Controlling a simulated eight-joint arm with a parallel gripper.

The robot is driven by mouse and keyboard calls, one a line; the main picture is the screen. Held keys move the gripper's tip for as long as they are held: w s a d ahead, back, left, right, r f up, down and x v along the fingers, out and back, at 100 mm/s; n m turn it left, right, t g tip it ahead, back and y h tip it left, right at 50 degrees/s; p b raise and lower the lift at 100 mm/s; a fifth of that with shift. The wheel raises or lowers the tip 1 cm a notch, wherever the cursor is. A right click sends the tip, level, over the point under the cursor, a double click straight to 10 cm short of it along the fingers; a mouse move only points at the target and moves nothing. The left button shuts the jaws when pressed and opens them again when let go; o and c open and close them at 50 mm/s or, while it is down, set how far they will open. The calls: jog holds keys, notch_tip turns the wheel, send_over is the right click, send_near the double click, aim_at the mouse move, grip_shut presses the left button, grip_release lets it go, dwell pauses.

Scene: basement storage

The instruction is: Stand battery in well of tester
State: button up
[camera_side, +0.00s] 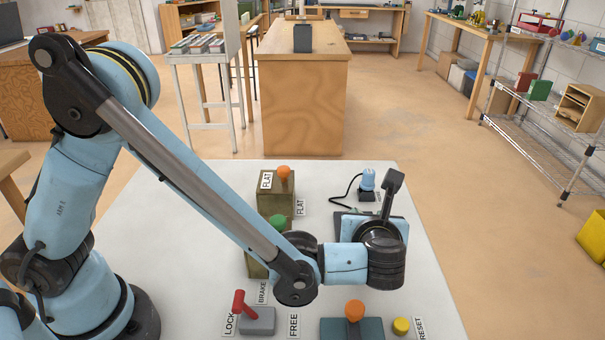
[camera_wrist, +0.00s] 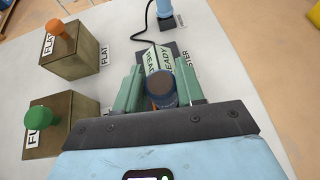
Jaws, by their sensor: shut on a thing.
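My gripper (camera_wrist: 162,88) is shut on the battery (camera_wrist: 160,81), a dark cylinder with a coppery lower part, seen nearly end-on between the green fingers in the wrist view. Just past it is a piece with READY labels (camera_wrist: 154,58). A partly covered label ending in STER stands beside it, so this looks like the tester. The well is hidden, and I cannot tell whether the battery is above it or in it. In the side view my wrist (camera_side: 383,250) hides the fingers and the battery.
A blue cylinder on a black base (camera_side: 367,186) with a black cable stands behind. Boxes with an orange knob (camera_side: 283,172) and a green knob (camera_wrist: 38,115) stand left. A red lever (camera_side: 239,303), an orange knob (camera_side: 355,310) and a yellow button (camera_side: 401,325) are in front.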

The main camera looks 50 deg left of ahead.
jog(key=shift+f, duration=2.05)
jog(key=o, duration=1.1)
jog(key=shift+f, duration=0.1)
jog(key=shift+s+d+r, duration=0.15)
jog(key=shift+r, duration=0.15)
jog(key=v, duration=1.1)
jog(key=shift+s, duration=0.15)
jog(key=shift+r, duration=0.1)
